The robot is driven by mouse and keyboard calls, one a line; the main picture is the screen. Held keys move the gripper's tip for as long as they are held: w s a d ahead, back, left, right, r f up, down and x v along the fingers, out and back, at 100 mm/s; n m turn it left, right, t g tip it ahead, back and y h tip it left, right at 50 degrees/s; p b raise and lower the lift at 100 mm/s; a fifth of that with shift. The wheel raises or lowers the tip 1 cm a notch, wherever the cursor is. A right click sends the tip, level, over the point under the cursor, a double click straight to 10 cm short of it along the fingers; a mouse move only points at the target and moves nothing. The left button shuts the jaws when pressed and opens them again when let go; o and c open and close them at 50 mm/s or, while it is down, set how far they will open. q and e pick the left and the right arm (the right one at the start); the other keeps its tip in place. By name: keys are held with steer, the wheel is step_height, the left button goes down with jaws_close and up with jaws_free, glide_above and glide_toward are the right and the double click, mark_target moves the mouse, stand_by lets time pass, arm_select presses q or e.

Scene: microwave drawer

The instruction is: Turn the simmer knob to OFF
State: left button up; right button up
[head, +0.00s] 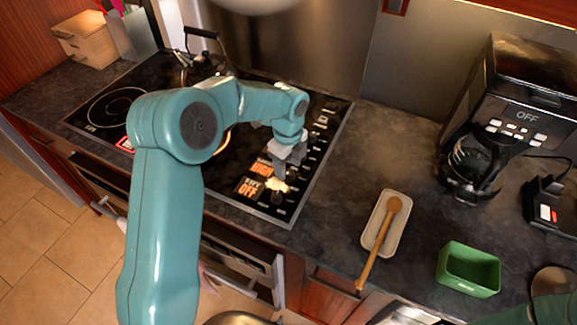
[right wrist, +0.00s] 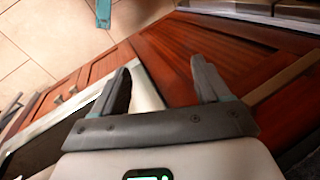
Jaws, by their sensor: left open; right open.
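The black cooktop (head: 226,178) is set in the counter in the head view. A column of small knobs and labels runs down its right side. Orange markings there include an OFF label (head: 249,187). A dark knob (head: 277,198) sits just below my left gripper (head: 281,177). I cannot tell which knob is the simmer knob. My left gripper is open, pointing down over the control strip; whether it touches a knob is unclear, as its fingers hide what is beneath. My right gripper (right wrist: 160,72) is open and empty in the right wrist view, with wooden cabinet fronts beyond.
A black kettle (head: 202,66) stands at the cooktop's back. A burner glows red behind my left arm. To the right are a tray (head: 373,238) with a wooden spoon (head: 382,235), a green container (head: 468,270) and a coffee maker (head: 525,95).

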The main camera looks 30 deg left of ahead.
mark_target(290, 174)
arm_select(q)
steer(key=shift+w+a+f, duration=0.1)
steer(key=shift+w+f, duration=0.1)
steer(key=shift+f, duration=0.9)
steer(key=shift+w+f, duration=0.15)
steer(key=shift+f, duration=0.05)
steer(key=shift+s+r, duration=0.1)
steer(key=shift+s, duration=0.15)
steer(key=shift+c, duration=0.3)
steer(key=shift+w, duration=0.15)
jaws_close()
